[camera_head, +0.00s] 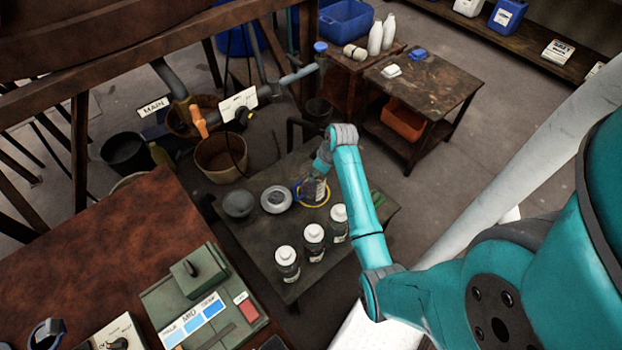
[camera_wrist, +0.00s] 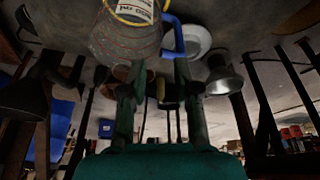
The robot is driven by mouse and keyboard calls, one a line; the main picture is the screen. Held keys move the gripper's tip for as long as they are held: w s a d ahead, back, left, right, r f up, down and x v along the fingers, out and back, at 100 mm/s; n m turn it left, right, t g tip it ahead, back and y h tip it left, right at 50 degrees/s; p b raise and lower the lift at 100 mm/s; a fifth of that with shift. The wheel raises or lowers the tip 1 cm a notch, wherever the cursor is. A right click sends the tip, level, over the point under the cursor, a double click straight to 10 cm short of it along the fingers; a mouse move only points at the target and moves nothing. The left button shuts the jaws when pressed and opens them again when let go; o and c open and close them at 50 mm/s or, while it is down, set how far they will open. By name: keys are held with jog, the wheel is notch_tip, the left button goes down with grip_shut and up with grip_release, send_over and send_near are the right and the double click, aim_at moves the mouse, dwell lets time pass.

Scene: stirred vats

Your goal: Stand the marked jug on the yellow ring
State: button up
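The jug (camera_wrist: 122,42) is clear, with a printed label and a blue handle (camera_wrist: 178,38); it appears inverted in the wrist view. In the head view the jug (camera_head: 314,187) is upright on the dark table, partly hidden by my gripper. The yellow ring (camera_head: 326,201) shows around its foot, and a yellow arc also shows at its base in the wrist view (camera_wrist: 125,20). Whether the jug is exactly centred I cannot tell. My gripper (camera_wrist: 156,85) has its fingers apart, close to the jug's rim and handle, with nothing clearly pinched between them.
Several white-capped bottles (camera_head: 314,239) stand at the front of the table (camera_head: 247,262). A grey bowl (camera_head: 238,204) and a pale round dish (camera_head: 276,199) lie left of the jug. Pipes with an orange valve handle (camera_head: 198,121) are behind left. A control box (camera_head: 205,300) is at front left.

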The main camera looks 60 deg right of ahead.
jog(key=shift+v, duration=1.5)
